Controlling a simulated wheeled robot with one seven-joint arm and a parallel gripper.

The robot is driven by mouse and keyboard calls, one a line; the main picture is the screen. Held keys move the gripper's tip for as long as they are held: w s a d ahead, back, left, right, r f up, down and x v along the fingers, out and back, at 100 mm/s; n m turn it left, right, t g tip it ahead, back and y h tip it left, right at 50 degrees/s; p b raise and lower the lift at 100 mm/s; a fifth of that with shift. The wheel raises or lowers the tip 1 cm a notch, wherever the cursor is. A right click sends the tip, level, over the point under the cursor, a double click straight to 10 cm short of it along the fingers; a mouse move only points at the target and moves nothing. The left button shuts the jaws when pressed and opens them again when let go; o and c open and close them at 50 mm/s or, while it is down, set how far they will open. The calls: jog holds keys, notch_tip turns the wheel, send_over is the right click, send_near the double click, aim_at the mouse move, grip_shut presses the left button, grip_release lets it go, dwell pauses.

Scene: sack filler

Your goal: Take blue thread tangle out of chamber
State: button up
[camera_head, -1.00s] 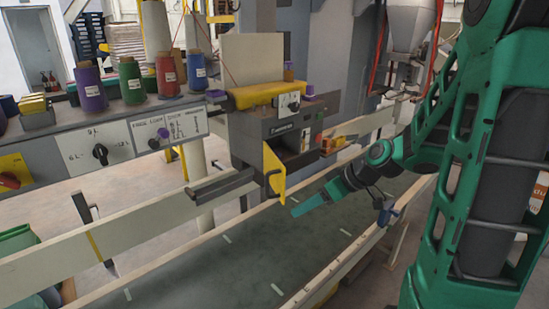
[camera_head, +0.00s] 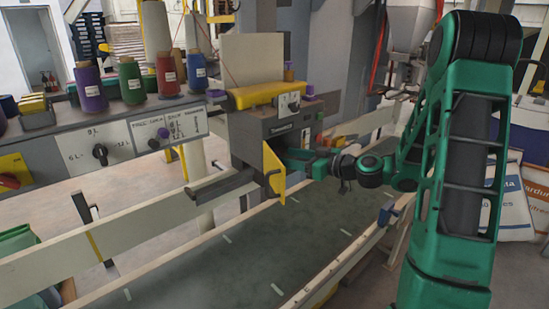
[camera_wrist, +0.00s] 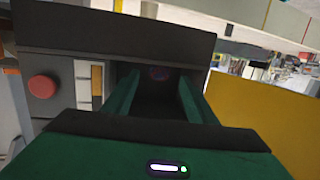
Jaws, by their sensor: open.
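The chamber is the dark opening in the front of the grey sewing head (camera_head: 250,150), with its yellow door (camera_head: 274,175) swung open. In the wrist view the chamber housing (camera_wrist: 120,38) fills the upper left and the yellow door (camera_wrist: 270,125) stands at the right. My gripper (camera_wrist: 158,80) is open, its two green fingers pointing into the dark opening. A small, dim bluish and reddish shape (camera_wrist: 160,73) shows deep between the fingers; it may be the blue thread tangle, but it is too dark to be sure. In the head view my gripper (camera_head: 292,157) is at the chamber mouth, behind the door.
A red button (camera_wrist: 42,87) sits on the housing left of the opening. Thread spools (camera_head: 130,80) stand on the control panel at left. The conveyor belt (camera_head: 240,250) below is clear.

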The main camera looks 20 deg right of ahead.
aim_at(281, 155)
jog(key=shift+x, duration=2.75)
jog(key=shift+d, duration=0.15)
jog(key=c, duration=1)
jog(key=shift+c, duration=0.2)
